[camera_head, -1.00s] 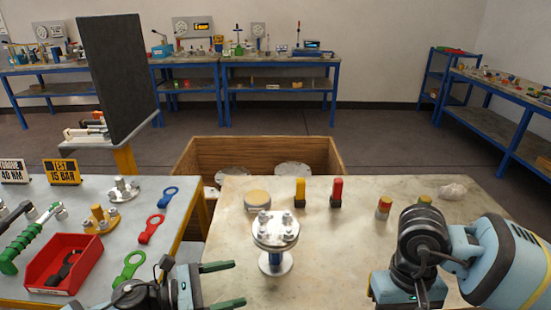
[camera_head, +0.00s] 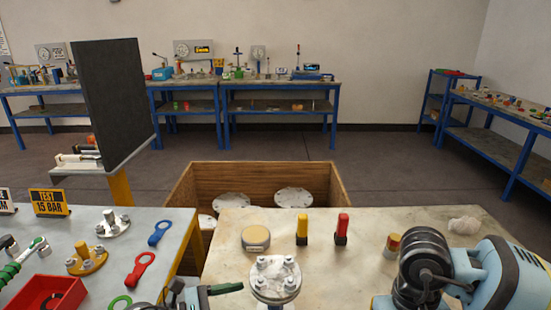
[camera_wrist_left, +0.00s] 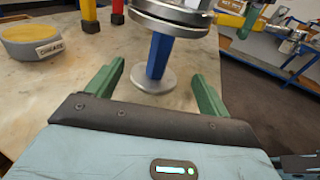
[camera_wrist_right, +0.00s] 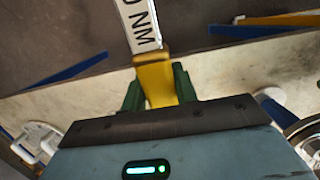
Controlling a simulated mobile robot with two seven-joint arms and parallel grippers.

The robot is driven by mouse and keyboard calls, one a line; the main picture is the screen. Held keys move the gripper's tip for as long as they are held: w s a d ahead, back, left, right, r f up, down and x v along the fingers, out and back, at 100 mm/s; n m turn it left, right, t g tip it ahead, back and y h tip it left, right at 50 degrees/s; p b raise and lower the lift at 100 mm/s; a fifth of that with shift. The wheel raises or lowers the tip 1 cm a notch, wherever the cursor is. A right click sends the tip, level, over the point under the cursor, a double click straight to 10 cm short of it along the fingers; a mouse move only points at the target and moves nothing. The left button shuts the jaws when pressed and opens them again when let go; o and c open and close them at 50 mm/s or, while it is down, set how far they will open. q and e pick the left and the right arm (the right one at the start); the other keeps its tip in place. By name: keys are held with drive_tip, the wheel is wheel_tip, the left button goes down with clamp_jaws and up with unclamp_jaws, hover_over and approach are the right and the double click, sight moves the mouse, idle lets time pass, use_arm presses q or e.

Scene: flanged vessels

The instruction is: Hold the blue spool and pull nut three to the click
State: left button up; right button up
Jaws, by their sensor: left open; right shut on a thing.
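The flanged vessel's upper flange (camera_head: 275,278) stands at the front of the stone-topped table, with several nuts on top; I cannot tell which is nut three. Below it, the blue spool (camera_wrist_left: 160,55) rises upright from a round metal foot (camera_wrist_left: 153,80). My left gripper (camera_wrist_left: 160,72) is open, its green fingers on either side of the foot and spool, not closed on them. In the head view only one left finger shows, at the bottom edge. My right gripper (camera_wrist_right: 157,90) is shut on the yellow handle of a torque wrench (camera_wrist_right: 155,75), whose white scale runs out of view.
A round tan block (camera_head: 256,239), yellow (camera_head: 302,228) and red (camera_head: 341,230) upright pieces, and a red-topped cylinder (camera_head: 392,245) stand behind the vessel. A wooden crate (camera_head: 180,190) lies beyond. The left bench holds ring spanners (camera_head: 138,268) and a red bin (camera_head: 45,293).

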sight(263, 300)
use_arm(q)
drive_tip(key=x, duration=0.6)
drive_tip(key=shift+d+b, duration=0.1)
drive_tip(key=shift+b, duration=0.2)
use_arm(e)
drive_tip(key=shift+f, duration=0.45)
use_arm(q)
drive_tip(key=shift+x, duration=0.85)
use_arm(e)
drive_tip(key=shift+s+f, duration=0.1)
drive_tip(key=shift+f, duration=0.2)
use_arm(q)
drive_tip(key=c, duration=1.4)
drive_tip(key=shift+c, duration=0.2)
